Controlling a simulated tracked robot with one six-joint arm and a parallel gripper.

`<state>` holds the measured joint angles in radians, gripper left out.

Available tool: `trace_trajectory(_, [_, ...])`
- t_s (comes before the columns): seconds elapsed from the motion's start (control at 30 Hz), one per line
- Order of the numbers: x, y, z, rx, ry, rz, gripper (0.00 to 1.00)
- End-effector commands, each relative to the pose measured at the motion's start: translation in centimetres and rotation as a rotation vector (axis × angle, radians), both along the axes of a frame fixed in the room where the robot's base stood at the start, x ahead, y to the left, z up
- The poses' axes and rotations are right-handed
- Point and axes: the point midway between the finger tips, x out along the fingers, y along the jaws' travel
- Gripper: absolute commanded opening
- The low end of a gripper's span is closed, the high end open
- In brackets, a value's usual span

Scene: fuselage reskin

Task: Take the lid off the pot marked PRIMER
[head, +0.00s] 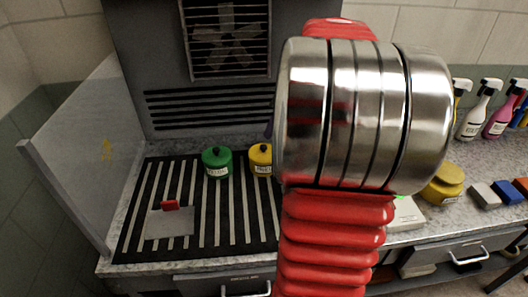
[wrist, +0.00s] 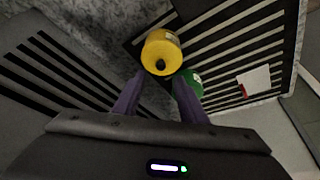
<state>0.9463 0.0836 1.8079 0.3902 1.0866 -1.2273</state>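A yellow pot (head: 260,172) with a lid and black knob stands on the slatted grate. Its label is partly cut off by my arm and seems to begin with "PR". A green pot (head: 217,170) with a black knob stands just left of it; its label is too small to read surely. In the wrist view, the yellow lid (wrist: 162,47) and its knob lie ahead of my gripper (wrist: 161,84), between the two purple fingers. The fingers are apart and empty, and the green pot (wrist: 188,88) shows behind the right finger.
A pale plate (head: 170,224) with a red grip lies on the grate (head: 240,233). A clear side panel (head: 82,150) stands at left. Right of my arm are a yellow container (head: 443,187), coloured blocks (head: 508,193) and spray bottles (head: 474,123).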

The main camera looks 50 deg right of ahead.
Motion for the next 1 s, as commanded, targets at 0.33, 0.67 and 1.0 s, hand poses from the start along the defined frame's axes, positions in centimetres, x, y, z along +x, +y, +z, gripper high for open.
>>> trace_trajectory(0.33, [1.4,0.2,-3.4,0.0,0.001,0.0,0.38])
trace_trajectory(0.67, [1.4,0.2,-3.5,0.0,0.001,-0.001,0.38])
trace_trajectory(1.0, [3.1,0.6,-6.9,0.003,0.002,-0.001,0.38])
